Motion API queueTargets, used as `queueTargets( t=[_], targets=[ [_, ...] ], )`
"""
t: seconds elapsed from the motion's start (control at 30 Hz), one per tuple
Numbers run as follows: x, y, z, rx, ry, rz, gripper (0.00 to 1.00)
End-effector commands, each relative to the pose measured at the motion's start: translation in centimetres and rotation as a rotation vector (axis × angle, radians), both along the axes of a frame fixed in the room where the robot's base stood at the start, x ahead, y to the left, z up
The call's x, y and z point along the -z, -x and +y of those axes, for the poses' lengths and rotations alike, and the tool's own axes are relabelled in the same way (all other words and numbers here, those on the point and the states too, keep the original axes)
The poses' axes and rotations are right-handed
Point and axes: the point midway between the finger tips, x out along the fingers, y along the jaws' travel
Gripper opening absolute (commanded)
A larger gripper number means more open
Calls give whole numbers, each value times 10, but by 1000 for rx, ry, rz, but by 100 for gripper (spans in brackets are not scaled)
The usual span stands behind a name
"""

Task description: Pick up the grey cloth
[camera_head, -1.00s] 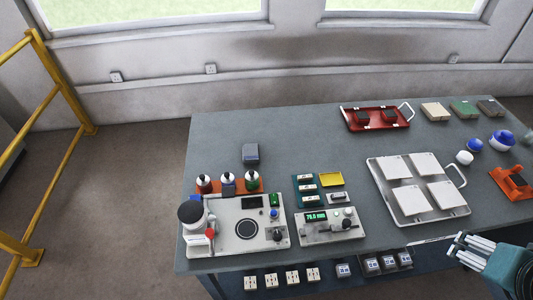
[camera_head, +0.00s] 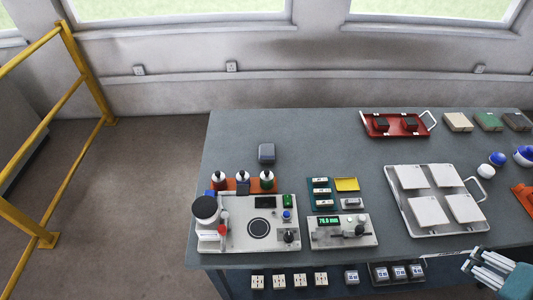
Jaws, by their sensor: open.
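My gripper (camera_head: 478,262) is at the lower right, off the front edge of the table, with pale fingers pointing left; it is open and nothing shows between the fingers. Which thing is the grey cloth is hard to tell. A small dark blue-grey block-like thing (camera_head: 267,152) lies alone on the table, behind the row of bottles. A flat grey-brown block or folded piece (camera_head: 517,122) lies at the back right, beside a green one (camera_head: 488,121) and a beige one (camera_head: 457,122). My gripper is far from all of these.
The grey table (camera_head: 320,140) holds a white test station (camera_head: 235,238), a meter with a green display (camera_head: 340,232), a metal tray (camera_head: 436,228) with pale tiles and a red tray (camera_head: 384,133). Blue-and-white round things (camera_head: 497,158) stand right. The table's back left is mostly clear.

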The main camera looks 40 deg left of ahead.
Motion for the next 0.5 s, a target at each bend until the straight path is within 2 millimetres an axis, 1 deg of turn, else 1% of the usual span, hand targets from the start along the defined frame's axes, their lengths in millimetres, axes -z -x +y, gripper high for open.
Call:
queueTargets(
  t=[0.27, 0.37, 0.5],
  targets=[
    [-1, -1, 1, -6, 2, 1, 69],
    [-4, -4, 4, -21, 8, 6, 69],
    [-11, -13, 13, -65, 23, 18, 69]
  ],
)
